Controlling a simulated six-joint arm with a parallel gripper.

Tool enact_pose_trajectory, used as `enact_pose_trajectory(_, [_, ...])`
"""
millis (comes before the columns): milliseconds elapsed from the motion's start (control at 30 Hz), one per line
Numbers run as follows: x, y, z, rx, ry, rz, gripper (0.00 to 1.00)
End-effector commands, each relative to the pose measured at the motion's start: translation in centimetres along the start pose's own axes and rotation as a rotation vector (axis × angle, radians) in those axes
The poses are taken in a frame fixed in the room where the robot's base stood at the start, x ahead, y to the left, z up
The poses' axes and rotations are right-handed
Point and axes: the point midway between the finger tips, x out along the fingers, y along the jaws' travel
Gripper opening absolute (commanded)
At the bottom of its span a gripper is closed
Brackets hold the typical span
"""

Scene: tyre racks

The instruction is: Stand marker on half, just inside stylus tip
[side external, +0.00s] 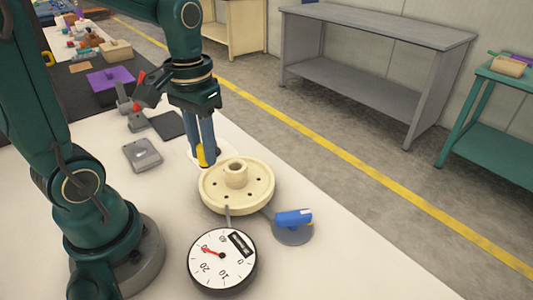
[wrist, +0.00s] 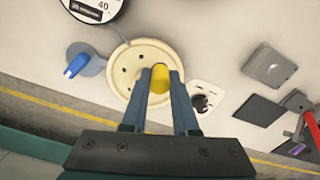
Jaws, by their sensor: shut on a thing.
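My gripper (side external: 203,150) points down and is shut on a yellow marker (side external: 201,157), which also shows between the fingertips in the wrist view (wrist: 160,77). The cream round half (side external: 215,192) lies flat on the white table, with a raised hub and several small holes. In the wrist view the marker overlaps the right side of the half (wrist: 124,76). In the side view it appears at the half's back-left rim; I cannot tell its height. The dial gauge (side external: 222,265) lies in front. Its grey stylus (side external: 227,217) reaches the half's near rim; the exact tip is unclear.
A blue clamp-like piece (side external: 293,217) on a grey disc (side external: 292,236) stands right of the half. A white plate (wrist: 208,90) with a dark knob lies close to the marker. A grey block (side external: 142,155) and dark pad (side external: 168,125) lie left. The front-right table is clear.

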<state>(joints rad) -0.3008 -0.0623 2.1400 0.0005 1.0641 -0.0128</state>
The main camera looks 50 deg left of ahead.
Motion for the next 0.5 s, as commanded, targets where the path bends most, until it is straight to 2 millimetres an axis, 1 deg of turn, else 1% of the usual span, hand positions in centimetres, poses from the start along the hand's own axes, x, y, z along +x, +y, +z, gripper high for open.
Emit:
enact_pose_trajectory(33, [0.6, 1.0, -0.1, 0.010, -0.005, 0.000, 0.00])
enact_pose_trajectory(200, [2.1, 3.4, -0.4, 0.006, -0.004, -0.001, 0.00])
enact_pose_trajectory(300, [2.6, 4.2, -0.5, 0.003, -0.002, 0.000, 0.00])
enact_pose_trajectory(400, [2.9, 4.5, -0.5, -0.001, -0.001, 0.000, 0.00])
enact_pose_trajectory(500, [4.0, 4.5, -0.5, -0.002, -0.005, -0.001, 0.00])
